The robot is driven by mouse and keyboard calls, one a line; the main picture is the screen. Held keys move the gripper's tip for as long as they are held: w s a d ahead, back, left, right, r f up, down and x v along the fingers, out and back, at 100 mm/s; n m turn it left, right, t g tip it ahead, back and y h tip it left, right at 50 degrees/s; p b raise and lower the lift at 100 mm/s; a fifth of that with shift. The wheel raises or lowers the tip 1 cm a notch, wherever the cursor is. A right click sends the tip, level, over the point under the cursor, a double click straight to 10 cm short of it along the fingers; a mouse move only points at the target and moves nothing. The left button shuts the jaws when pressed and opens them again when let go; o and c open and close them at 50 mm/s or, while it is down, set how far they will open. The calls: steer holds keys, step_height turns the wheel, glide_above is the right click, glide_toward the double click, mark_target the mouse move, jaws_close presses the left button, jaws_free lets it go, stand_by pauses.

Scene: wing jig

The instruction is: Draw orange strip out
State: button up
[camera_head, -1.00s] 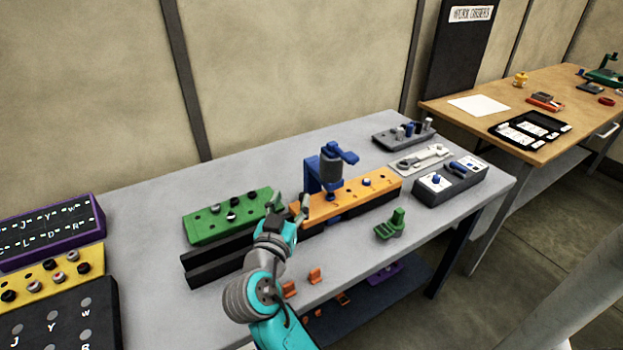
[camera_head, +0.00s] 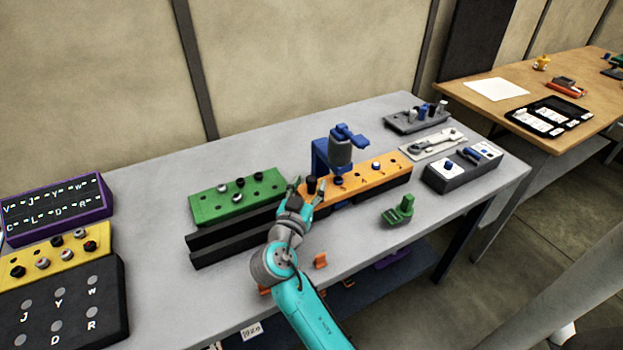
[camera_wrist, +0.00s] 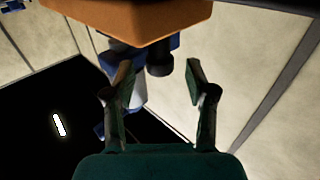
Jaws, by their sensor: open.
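The orange strip (camera_head: 379,175) lies along the black rail (camera_head: 232,238), under the blue clamp stand (camera_head: 321,158) with its grey cylinder. It bears small pegs and letter marks on top. My gripper (camera_head: 307,187) is at the strip's left end, its fingers apart and nothing seen between them. In the wrist view, the open fingers (camera_wrist: 158,80) point toward an orange block end (camera_wrist: 130,18) at the top, with blue and grey clamp parts behind. Whether a finger touches the strip cannot be told.
A green block with pegs (camera_head: 238,195) lies behind the rail on the left. A green bracket (camera_head: 399,211) stands at the front right. A grey switch box (camera_head: 462,168) is farther right. Bare grey tabletop (camera_head: 150,190) shows at the left.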

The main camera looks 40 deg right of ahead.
steer(key=shift+x, duration=1.35)
jaws_close()
